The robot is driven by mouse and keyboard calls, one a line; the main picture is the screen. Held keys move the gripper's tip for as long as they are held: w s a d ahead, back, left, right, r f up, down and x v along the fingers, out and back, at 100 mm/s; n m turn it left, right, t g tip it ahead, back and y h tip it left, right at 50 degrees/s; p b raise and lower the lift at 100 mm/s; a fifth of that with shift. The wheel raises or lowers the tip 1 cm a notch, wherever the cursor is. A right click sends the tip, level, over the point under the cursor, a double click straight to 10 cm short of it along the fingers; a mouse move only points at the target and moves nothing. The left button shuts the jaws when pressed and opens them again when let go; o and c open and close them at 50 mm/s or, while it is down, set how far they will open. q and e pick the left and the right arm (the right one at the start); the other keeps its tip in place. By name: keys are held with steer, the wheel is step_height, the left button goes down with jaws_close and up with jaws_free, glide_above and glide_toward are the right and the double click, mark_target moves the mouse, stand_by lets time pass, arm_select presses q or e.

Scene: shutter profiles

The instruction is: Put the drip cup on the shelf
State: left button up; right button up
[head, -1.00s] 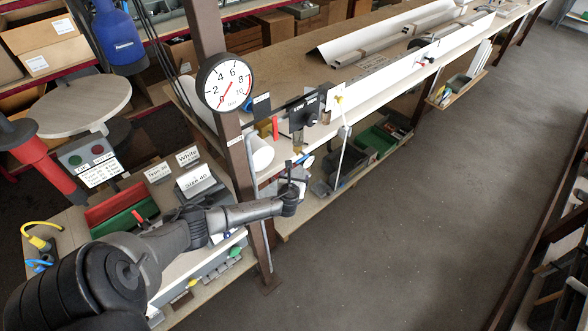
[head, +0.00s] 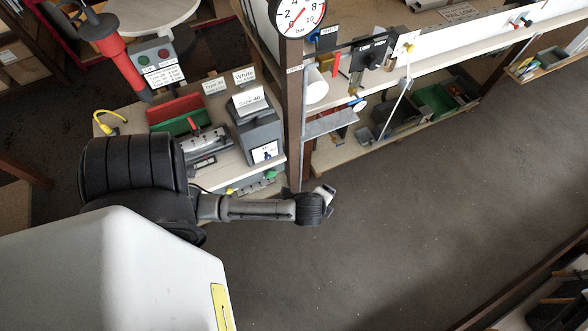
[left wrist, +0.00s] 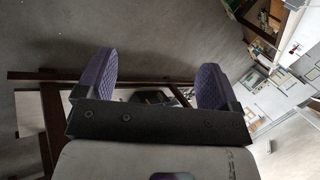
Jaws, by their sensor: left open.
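I cannot pick out the drip cup with certainty in either view. The lower shelf (head: 340,160) runs under the long bench in the head view and holds bins and small items. My left arm reaches across the lower middle of the head view, with its wrist end (head: 318,205) over the floor, in front of the bench post. In the left wrist view my left gripper (left wrist: 155,72) is open, its two purple pads wide apart with nothing between them. My right gripper is not in view.
A pressure gauge (head: 299,14) sits on the brown post (head: 294,110). A green bin (head: 437,100) stands on the lower shelf. A grey box (head: 258,135) and a red tray (head: 176,108) stand on the side table. The aisle floor (head: 430,220) is clear.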

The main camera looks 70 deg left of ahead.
arm_select(q)
steer(key=s+d+r+n+g+h, duration=0.1)
steer(key=s+d+r+n+h, duration=0.3)
steer(key=s+d+r+n, duration=0.4)
steer(key=s+r+n, duration=0.1)
steer(key=s, duration=0.3)
steer(key=shift+r+g, duration=0.3)
steer(key=shift+r, duration=0.05)
steer(key=shift+c, duration=0.3)
